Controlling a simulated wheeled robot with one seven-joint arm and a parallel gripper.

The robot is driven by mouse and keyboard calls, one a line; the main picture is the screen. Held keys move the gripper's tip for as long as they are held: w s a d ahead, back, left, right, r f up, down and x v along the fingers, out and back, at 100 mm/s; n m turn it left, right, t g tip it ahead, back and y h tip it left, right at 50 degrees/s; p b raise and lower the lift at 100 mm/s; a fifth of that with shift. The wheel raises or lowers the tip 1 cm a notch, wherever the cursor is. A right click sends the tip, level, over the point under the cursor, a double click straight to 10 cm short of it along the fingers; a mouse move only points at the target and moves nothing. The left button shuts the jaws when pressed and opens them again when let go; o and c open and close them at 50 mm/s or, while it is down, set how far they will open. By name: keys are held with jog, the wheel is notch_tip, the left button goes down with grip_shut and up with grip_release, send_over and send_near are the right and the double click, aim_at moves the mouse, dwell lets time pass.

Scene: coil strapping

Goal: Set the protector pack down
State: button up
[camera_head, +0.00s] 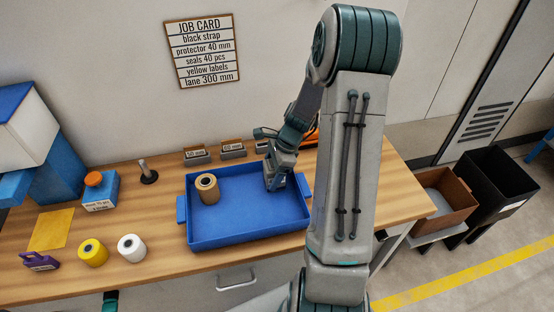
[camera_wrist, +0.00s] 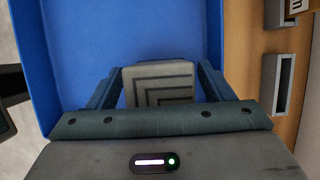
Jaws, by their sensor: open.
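The protector pack (camera_wrist: 160,84) shows in the wrist view as a pale grey block with nested dark square-cornered lines. It is at the blue tray's floor, between the two fingers of my gripper (camera_wrist: 161,72). The fingers stand open on either side of it; whether either one touches it I cannot tell. In the head view my gripper (camera_head: 275,184) reaches down into the right part of the blue tray (camera_head: 250,238). There the pack cannot be made out clearly behind the fingers.
A tan roll (camera_head: 207,189) stands in the tray's left part. Yellow (camera_head: 93,253) and white (camera_head: 132,248) rolls, a purple tool (camera_head: 40,261) and a blue box with an orange knob (camera_head: 100,190) are left of the tray. Small labelled holders (camera_head: 233,150) line the back.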

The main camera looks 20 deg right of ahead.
jog(key=w+b+v, duration=0.1)
jog(key=v, duration=1)
jog(key=s+a+r+n+t+h, duration=0.1)
jog(key=s+a+r+n, duration=0.2)
jog(key=s+n, duration=0.3)
jog(key=s+a+r+n+t+h, duration=0.1)
jog(key=s+a+r+n+h, duration=0.1)
jog(key=s+a+r+n, duration=0.2)
jog(key=s+a+r+n+t+h, duration=0.1)
jog(key=s+a+r+n, duration=0.2)
jog(key=s+a+n, duration=0.3)
jog(key=s+n, duration=0.3)
jog(key=n, duration=0.1)
jog(key=shift+a+r+h, duration=0.3)
jog(key=shift+r, duration=0.1)
jog(key=shift+a, duration=0.1)
dwell(0.8)
